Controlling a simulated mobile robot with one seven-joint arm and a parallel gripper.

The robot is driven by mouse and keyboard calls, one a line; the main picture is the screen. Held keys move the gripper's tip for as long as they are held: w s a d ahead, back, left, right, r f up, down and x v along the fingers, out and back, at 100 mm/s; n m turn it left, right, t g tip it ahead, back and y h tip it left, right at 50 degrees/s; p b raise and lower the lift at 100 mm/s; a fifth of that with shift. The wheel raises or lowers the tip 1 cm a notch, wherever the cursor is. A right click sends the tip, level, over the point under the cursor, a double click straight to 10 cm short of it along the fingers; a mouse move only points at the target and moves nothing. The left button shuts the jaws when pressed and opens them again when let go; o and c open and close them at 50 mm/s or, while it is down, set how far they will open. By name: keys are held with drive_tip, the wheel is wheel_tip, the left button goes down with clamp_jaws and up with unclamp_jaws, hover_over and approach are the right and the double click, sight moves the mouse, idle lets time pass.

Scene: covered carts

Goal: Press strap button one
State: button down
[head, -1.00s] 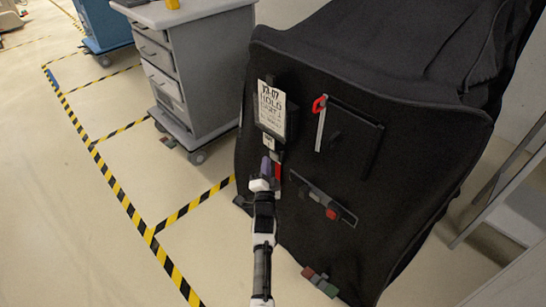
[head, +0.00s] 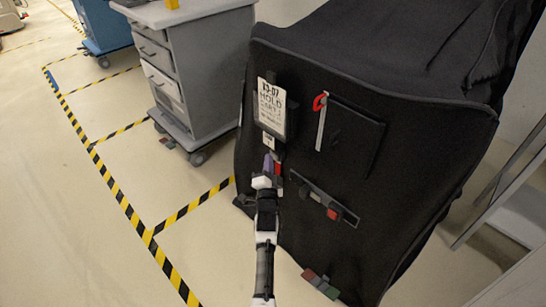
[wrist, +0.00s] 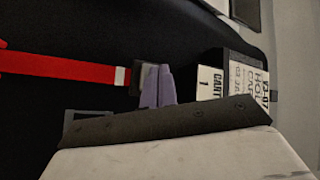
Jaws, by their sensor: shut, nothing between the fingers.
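A black-covered cart (head: 310,100) faces me. On its front, a short red strap (head: 278,168) hangs below a small white label. In the wrist view the red strap (wrist: 60,67) runs in from the left and ends in a white band at a dark buckle (wrist: 137,78). A label reading CART 1 (wrist: 209,84) is to the right of the buckle. My gripper (head: 268,163) is shut and empty, its purple fingers against or just in front of the buckle. The fingers (wrist: 157,85) cover part of the buckle; I cannot tell whether they touch it. No separate button face is visible.
A HOLD sign (head: 271,110) hangs above the strap. A red hook (head: 320,102) with a pale strip and a dark panel (head: 352,135) are to the right. A slanted bar (head: 325,198) with coloured blocks is lower right. A grey drawer cart (head: 205,65) stands left.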

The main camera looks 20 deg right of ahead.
drive_tip(key=shift+w+d+b, duration=0.1)
drive_tip(key=shift+d+b, duration=0.3)
idle(0.5)
drive_tip(key=shift+s+a, duration=0.35)
drive_tip(key=shift+a, duration=0.55)
drive_tip(key=a+p, duration=0.1)
drive_tip(key=p, duration=0.1)
drive_tip(key=s+a+p, duration=0.1)
drive_tip(key=a+p, duration=0.2)
drive_tip(key=p, duration=0.1)
drive_tip(key=shift+s+a, duration=0.35)
drive_tip(key=shift+a, duration=0.05)
